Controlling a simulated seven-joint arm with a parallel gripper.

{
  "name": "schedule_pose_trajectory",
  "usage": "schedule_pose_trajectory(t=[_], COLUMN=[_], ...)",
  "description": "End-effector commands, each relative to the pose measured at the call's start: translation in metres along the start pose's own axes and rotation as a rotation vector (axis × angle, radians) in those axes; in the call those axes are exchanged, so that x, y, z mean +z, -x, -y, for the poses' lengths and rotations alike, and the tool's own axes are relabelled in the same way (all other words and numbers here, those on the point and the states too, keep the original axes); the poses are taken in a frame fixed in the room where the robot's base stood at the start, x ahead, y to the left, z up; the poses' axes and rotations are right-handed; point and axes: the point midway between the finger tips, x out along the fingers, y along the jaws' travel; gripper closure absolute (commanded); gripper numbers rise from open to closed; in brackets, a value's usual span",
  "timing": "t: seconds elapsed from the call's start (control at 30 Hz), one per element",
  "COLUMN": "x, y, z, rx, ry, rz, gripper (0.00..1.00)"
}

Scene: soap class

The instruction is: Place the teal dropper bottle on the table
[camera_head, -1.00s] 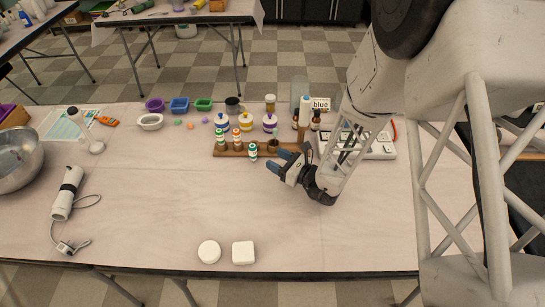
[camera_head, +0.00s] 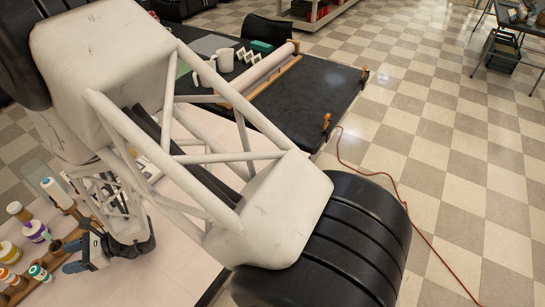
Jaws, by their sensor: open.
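A small white dropper bottle with a teal-green band (camera_head: 39,273) is at the lower left of the head view, upright beside the brown wooden rack (camera_head: 18,293). I cannot tell whether it stands on the rack's edge or on the table. My gripper (camera_head: 66,256) is at the lower left, its blue fingers open and pointing left. It is empty, just right of the teal bottle and apart from it. The pale table (camera_head: 180,255) lies under it. A bottle with an orange band (camera_head: 8,276) is left of the teal one.
White jars with purple (camera_head: 36,231) and yellow (camera_head: 10,253) bands stand behind the rack. A white bottle (camera_head: 56,192) stands farther back. Bare table lies right of my gripper. A black side bench (camera_head: 300,105) with mugs (camera_head: 206,72) stands beyond.

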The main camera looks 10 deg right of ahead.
Motion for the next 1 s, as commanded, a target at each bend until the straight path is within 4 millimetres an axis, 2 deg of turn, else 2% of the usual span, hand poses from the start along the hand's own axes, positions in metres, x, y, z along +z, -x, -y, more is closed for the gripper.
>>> schedule_pose_trajectory(t=[0.17, 0.27, 0.47, 0.7, 1.0], x=[0.009, 0.021, 0.061, 0.115, 0.170], y=[0.005, 0.013, 0.045, 0.102, 0.182], z=[0.002, 0.003, 0.005, 0.000, -0.016], rx=[0.012, 0.031, 0.102, 0.211, 0.336], ry=[0.015, 0.039, 0.127, 0.275, 0.477], rz=[-0.003, -0.009, -0.039, -0.111, -0.240], gripper=[0.45, 0.45, 0.45, 0.45, 0.45])
